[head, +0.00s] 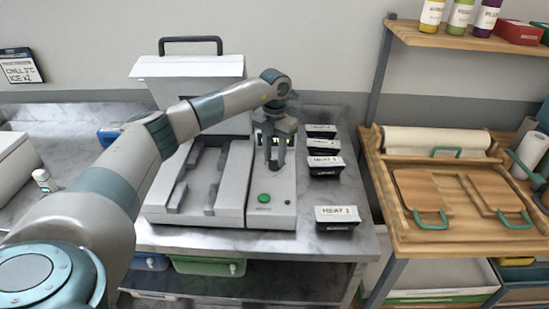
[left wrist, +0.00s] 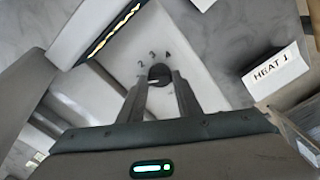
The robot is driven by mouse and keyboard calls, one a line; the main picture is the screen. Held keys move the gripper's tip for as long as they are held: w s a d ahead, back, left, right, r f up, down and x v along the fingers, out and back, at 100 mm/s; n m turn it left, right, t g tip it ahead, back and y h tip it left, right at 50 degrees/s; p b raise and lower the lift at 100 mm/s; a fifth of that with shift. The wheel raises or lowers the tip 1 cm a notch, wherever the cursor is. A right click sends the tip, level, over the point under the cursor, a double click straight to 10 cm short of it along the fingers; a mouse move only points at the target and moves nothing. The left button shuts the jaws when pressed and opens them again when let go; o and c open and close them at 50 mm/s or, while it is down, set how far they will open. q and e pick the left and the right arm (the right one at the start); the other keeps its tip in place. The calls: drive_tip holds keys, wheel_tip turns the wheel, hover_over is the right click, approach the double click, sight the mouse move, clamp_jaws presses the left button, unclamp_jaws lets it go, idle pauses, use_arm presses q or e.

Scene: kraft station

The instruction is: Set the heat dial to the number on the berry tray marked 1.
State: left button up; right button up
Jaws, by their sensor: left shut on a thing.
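My left gripper (head: 274,165) points down over the control panel of the white sealing machine (head: 232,190). In the left wrist view its two fingers (left wrist: 158,90) are closed on the dark round heat dial (left wrist: 159,71). The numbers 2, 3 and 4 show around the dial's far side; I cannot tell which one its mark points at. A dark tray with a white label reading HEAT 1 (head: 337,215) stands right of the machine. A HEAT 1 label (left wrist: 275,73) also shows at right in the wrist view. My right gripper is not in view.
Several more dark labelled trays (head: 325,166) stand in a row behind, close to the machine's right side. A green button (head: 264,198) is on the panel's front. A wooden rack (head: 480,230) with boards stands at right. A lit display (left wrist: 117,30) is near the dial.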

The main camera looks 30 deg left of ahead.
sight(275, 160)
use_arm(q)
drive_tip(key=shift+w+r+n, duration=0.1)
drive_tip(key=shift+r+n, duration=0.05)
drive_tip(key=shift+n, duration=0.15)
drive_tip(key=o, duration=1.1)
drive_tip(key=shift+r+b, duration=0.3)
drive_tip(key=shift+r, duration=0.1)
drive_tip(key=shift+r+b, duration=2.4)
drive_tip(key=shift+r, duration=5.85)
drive_tip(key=shift+f, duration=0.1)
